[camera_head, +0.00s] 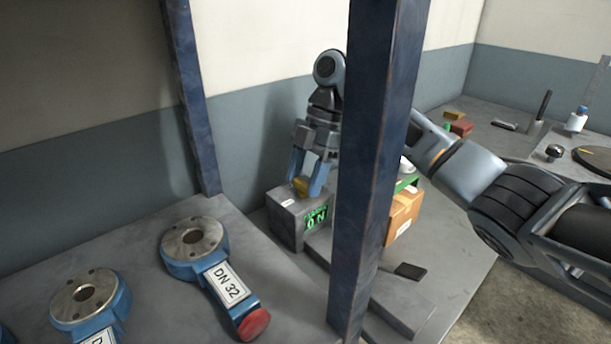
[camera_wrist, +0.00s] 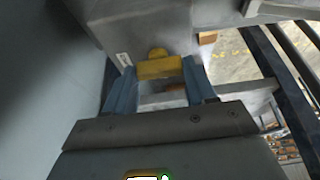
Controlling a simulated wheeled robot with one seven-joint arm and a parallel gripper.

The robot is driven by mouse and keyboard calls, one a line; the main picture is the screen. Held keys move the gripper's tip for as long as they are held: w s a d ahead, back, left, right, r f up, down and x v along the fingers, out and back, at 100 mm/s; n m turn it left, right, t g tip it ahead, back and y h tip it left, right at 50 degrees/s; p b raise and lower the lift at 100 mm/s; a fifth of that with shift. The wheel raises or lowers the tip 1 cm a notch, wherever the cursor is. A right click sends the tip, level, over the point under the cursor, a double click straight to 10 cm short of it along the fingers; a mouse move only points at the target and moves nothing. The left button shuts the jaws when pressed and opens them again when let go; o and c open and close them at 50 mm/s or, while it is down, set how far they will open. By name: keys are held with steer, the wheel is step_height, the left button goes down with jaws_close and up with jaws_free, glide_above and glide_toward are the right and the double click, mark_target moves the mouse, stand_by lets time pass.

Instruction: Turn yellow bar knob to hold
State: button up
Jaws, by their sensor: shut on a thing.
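The yellow bar knob (camera_head: 302,186) sits on top of a grey box (camera_head: 286,207) in the head view. The box's front display shows green text that reads "ON", with a smaller line above it. My gripper (camera_head: 307,184) points down from above and is shut on the knob, one blue finger on each side. In the wrist view the yellow knob (camera_wrist: 159,67) lies between the blue fingertips of my gripper (camera_wrist: 158,72). The knob's underside is hidden.
A dark blue post (camera_head: 372,170) stands in front of my arm and hides part of it. An orange-brown box (camera_head: 403,215) stands right of the grey box. Blue valves marked DN 32 (camera_head: 225,283) lie on the near grey surface at left.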

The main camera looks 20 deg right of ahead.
steer(key=o, duration=1)
steer(key=shift+o, duration=0.2)
steer(key=shift+r, duration=0.1)
steer(key=v, duration=0.7)
steer(key=shift+r, duration=0.25)
steer(key=shift+w+d, duration=0.1)
steer(key=shift+d, duration=0.05)
